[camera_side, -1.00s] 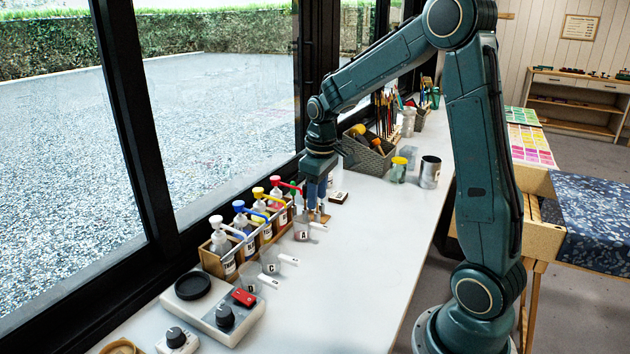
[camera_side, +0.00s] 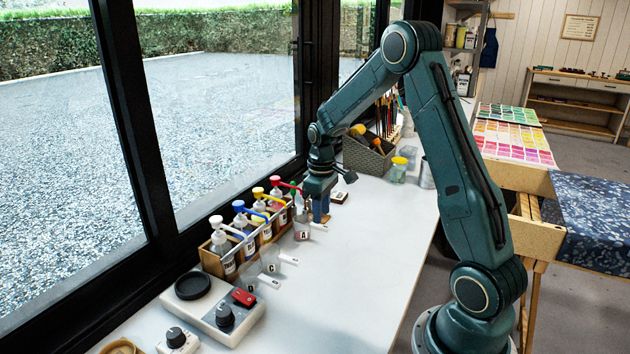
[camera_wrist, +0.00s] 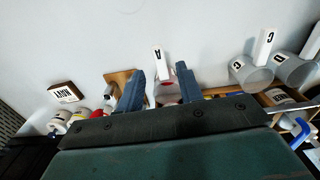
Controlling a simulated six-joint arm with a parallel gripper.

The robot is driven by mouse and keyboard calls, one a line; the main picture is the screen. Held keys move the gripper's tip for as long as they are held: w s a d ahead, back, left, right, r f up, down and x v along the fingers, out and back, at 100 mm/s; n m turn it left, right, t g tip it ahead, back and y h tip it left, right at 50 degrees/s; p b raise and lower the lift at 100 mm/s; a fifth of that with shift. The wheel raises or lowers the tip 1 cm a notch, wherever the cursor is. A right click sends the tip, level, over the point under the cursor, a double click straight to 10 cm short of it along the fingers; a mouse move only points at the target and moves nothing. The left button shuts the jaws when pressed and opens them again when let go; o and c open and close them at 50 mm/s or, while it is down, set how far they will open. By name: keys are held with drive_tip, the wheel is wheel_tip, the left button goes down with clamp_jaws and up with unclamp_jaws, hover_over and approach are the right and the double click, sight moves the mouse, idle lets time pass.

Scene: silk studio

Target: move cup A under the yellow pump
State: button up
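Cup A (camera_side: 302,229) is a small clear cup with a white handle tag marked A, standing on the white counter in front of the pump row. It also shows in the wrist view (camera_wrist: 166,92), with a reddish tint, near the right finger. My gripper (camera_side: 321,208) is low over the counter, just behind and right of cup A in the side view. In the wrist view its two blue fingers (camera_wrist: 159,88) are apart; I cannot tell whether one touches the cup. The yellow pump (camera_side: 259,192) stands in the bottle row, between the blue and red pumps.
Cups C (camera_side: 270,260) and D (camera_side: 251,279) stand on the counter left of cup A. The blue pump (camera_side: 240,206) and white pump (camera_side: 217,221) are farther left. A basket (camera_side: 367,157) stands behind; the right counter is clear.

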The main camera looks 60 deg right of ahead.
sight(321, 226)
drive_tip(key=shift+f, duration=2.65)
drive_tip(key=shift+c, duration=0.5)
clamp_jaws()
drive_tip(key=shift+r, duration=0.2)
drive_tip(key=shift+r, duration=0.9)
drive_tip(key=shift+r, duration=0.1)
